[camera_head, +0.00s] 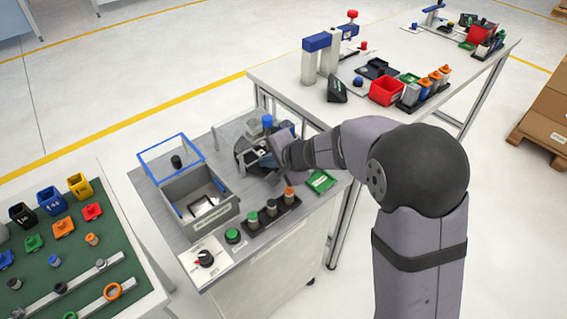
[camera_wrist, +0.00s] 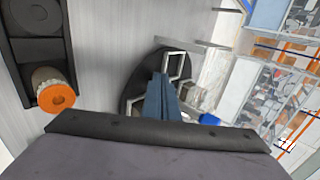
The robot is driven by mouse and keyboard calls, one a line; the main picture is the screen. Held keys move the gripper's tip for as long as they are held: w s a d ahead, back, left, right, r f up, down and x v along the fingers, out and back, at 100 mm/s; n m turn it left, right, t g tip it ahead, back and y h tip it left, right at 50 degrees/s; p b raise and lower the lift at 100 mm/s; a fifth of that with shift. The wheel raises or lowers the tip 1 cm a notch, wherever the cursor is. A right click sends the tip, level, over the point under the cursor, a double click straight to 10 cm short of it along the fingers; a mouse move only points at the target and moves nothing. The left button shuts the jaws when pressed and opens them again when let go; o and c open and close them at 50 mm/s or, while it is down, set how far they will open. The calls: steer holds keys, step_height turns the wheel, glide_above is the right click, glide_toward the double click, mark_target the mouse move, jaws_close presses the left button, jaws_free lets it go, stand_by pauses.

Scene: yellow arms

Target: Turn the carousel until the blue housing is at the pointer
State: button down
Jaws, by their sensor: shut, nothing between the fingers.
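The carousel (camera_head: 243,148) is a dark round disc on the grey bench, partly hidden behind my gripper and forearm. The blue housing (camera_head: 267,121) shows as a blue top at the disc's far side, just beyond my gripper. A blue patch (camera_wrist: 208,119) at the right of the wrist view may be the same part. My gripper (camera_head: 268,143) is low over the carousel, shut and empty. In the wrist view its fingers (camera_wrist: 160,82) are together over the dark disc (camera_wrist: 137,82), beside a pale frame-like holder (camera_wrist: 176,65). I cannot tell whether they touch it. I cannot make out the pointer.
An open grey box (camera_head: 200,193) with a blue-edged clear lid stands left of the carousel. An orange-topped part (camera_wrist: 57,96) shows in the wrist view.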

steer(key=shift+s+d+f+b, duration=0.15)
steer(key=shift+s+d+b, duration=1.05)
steer(key=shift+s+d, duration=0.15)
steer(key=p+v, duration=0.2)
steer(key=v, duration=0.6)
steer(key=shift+s+d+r, duration=0.1)
steer(key=shift+s+r, duration=0.05)
steer(key=shift+r, duration=0.25)
steer(key=shift+s+d+r, duration=0.35)
steer(key=shift+s+r, duration=0.05)
steer(key=shift+s, duration=0.05)
